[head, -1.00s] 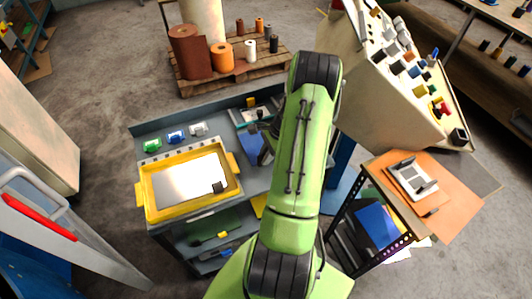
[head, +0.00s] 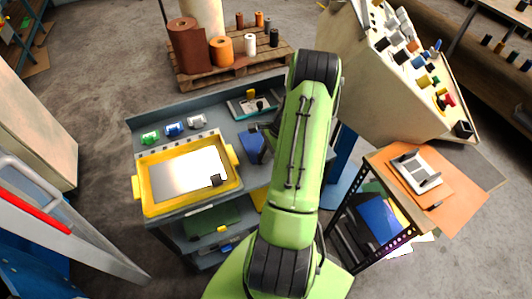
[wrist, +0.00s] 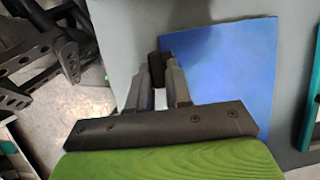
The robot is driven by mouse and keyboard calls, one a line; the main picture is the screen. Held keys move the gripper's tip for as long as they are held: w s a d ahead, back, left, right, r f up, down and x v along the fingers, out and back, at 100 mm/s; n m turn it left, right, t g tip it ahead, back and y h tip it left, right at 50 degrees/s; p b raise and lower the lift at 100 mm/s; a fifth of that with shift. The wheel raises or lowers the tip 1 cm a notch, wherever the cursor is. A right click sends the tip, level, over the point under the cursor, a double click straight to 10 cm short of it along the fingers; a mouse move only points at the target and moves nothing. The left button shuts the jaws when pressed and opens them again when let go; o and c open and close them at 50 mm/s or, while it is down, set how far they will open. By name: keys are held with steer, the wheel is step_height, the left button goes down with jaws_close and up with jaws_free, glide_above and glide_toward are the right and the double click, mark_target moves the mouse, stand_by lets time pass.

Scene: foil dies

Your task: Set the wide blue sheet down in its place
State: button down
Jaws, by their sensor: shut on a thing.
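A blue sheet (wrist: 232,65) lies flat under and to the right of my gripper in the wrist view. In the head view only a strip of this blue sheet (head: 250,146) shows on or just above the grey bench, left of my green arm. My gripper (wrist: 158,75) is shut on a small dark block at the sheet's left edge, which looks like its grip. In the head view my gripper is mostly hidden behind my arm. I cannot tell whether the sheet touches the bench.
A yellow-rimmed tray (head: 148,200) with a shiny plate stands on the grey bench (head: 150,125). Behind it are green, blue and white small items. A teal frame (head: 240,106) lies at the back. Another blue sheet (head: 378,218) is on the right cart's lower shelf.

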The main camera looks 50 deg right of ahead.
steer(key=shift+f, duration=0.2)
steer(key=c, duration=1)
jaws_free()
steer(key=shift+o, duration=0.2)
steer(key=p+v, duration=0.1)
steer(key=v, duration=1.4)
steer(key=shift+r+p, duration=0.3)
steer(key=shift+r, duration=0.05)
steer(key=shift+d, duration=0.1)
